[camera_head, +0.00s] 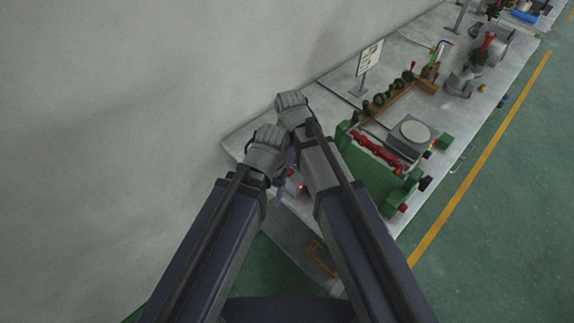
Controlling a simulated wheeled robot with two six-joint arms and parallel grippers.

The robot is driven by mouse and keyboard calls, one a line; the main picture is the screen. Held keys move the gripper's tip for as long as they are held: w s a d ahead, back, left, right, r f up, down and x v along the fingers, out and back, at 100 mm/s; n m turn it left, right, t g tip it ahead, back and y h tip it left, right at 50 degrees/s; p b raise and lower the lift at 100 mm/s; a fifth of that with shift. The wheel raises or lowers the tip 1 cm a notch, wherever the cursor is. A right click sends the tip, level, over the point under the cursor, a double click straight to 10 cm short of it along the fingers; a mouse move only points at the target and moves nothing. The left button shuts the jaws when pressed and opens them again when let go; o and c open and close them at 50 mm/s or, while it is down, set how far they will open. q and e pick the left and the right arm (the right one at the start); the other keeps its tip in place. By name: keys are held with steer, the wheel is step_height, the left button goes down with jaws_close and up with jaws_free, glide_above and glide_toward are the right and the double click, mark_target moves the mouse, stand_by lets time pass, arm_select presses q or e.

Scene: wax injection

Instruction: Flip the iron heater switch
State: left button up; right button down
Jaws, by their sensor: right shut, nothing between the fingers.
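A small grey device with a red light (298,186) sits near the left end of the bench, largely hidden by my arms. I cannot tell whether it is the iron heater, and no switch can be made out. My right gripper (291,101) is shut and empty, just beyond the left one and near the wall side of the bench. My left gripper (268,135) is beside it, close to the device in the picture. Its fingers are not clear enough to show whether they are open.
The long grey bench (330,100) runs along the wall. A green machine with red parts (375,160), a grey block with a round plate (413,131), a sign (369,58) and green-knobbed fixtures (380,98) stand right of my grippers. Green floor (500,200) is clear at right.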

mark_target(289, 172)
step_height(289, 172, up, 4)
steer(key=p, duration=0.3)
steer(key=shift+r+p, duration=0.1)
steer(key=shift+p, duration=0.2)
